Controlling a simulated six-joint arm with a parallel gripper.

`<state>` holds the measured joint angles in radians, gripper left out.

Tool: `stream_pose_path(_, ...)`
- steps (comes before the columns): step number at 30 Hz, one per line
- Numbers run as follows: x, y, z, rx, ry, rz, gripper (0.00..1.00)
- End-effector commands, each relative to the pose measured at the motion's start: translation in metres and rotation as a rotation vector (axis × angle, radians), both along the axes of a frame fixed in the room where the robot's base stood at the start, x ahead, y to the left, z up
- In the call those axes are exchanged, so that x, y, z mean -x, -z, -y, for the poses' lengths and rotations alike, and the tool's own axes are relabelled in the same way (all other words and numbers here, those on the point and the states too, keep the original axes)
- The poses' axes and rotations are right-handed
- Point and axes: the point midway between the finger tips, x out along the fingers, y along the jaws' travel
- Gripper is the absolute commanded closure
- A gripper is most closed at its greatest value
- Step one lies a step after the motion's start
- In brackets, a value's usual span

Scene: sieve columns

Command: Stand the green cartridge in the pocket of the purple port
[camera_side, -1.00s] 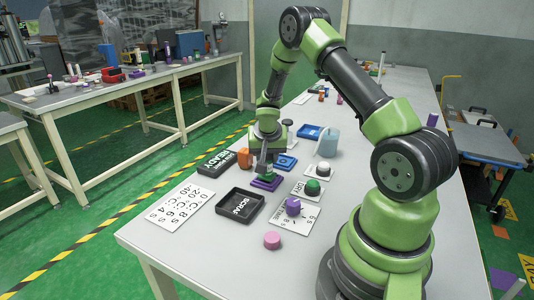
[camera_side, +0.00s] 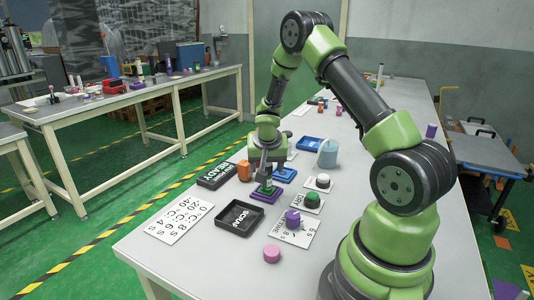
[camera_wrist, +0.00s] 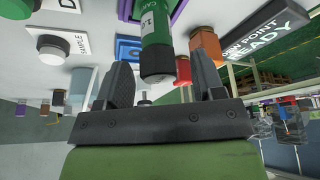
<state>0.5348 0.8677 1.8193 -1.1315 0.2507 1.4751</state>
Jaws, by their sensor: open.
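The green cartridge (camera_side: 267,188) stands upright on the purple port (camera_side: 262,197), its lower end seemingly in the pocket; the pocket itself is hidden. In the wrist view the cartridge (camera_wrist: 156,32), with a dark cap and a white label, points its capped end toward my gripper. A purple edge of the port (camera_wrist: 180,9) shows behind it. My gripper (camera_side: 267,172) is above the cartridge, pointing down. In the wrist view my gripper (camera_wrist: 160,82) has its fingers wide apart, with clear space on both sides of the cap.
The black SCRAP tray (camera_side: 240,233) is in front of the port, and the black READY box (camera_side: 216,183) is to the left. An orange piece (camera_side: 244,171) and a blue port (camera_side: 285,175) stand close by. Green (camera_side: 312,201) and purple (camera_side: 293,219) pieces are to the right.

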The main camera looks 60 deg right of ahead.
Motion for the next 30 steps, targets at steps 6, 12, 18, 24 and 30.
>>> stream_pose_path(6, 0.007, -0.040, -0.014, 0.003, 0.000, 0.004, 0.38)
stream_pose_path(12, 0.012, -0.063, -0.022, 0.002, 0.001, 0.001, 0.38)
stream_pose_path(18, 0.014, -0.069, -0.025, 0.000, -0.001, 0.000, 0.38)
stream_pose_path(24, 0.014, -0.068, -0.025, 0.001, -0.001, -0.001, 0.38)
stream_pose_path(30, 0.014, -0.088, -0.035, 0.009, -0.025, 0.016, 0.38)
